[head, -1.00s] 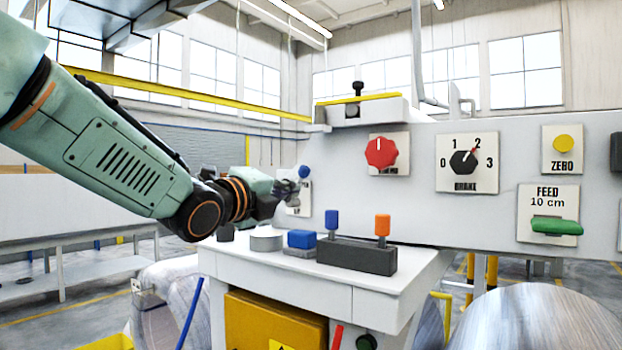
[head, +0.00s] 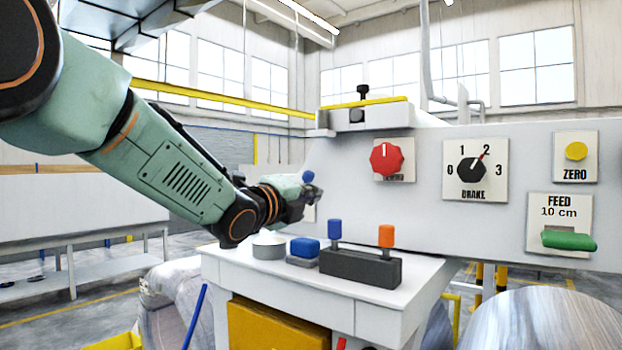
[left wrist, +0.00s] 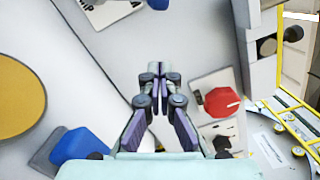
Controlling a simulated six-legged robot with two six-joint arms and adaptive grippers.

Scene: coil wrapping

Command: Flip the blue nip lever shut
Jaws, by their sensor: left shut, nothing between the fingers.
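The blue nip lever shows as a round blue knob (head: 308,176) just above my left gripper (head: 317,193) in the head view. Its white plate (head: 309,212) on the grey panel is mostly hidden behind the gripper. In the left wrist view the blue knob (left wrist: 158,4) is cut by the top edge, beside its plate (left wrist: 108,12) lettered NIP. My left gripper (left wrist: 160,78) is shut and empty, with its tips apart from the knob in that view. The lever's arm is hard to make out. My right gripper is not in view.
A red knob (head: 387,159) and a brake dial (head: 472,169) are on the panel to the right. On the white table (head: 395,287) below stand a grey cylinder (head: 269,247), a blue block (head: 305,246) and a dark box (head: 360,269) with blue and orange levers.

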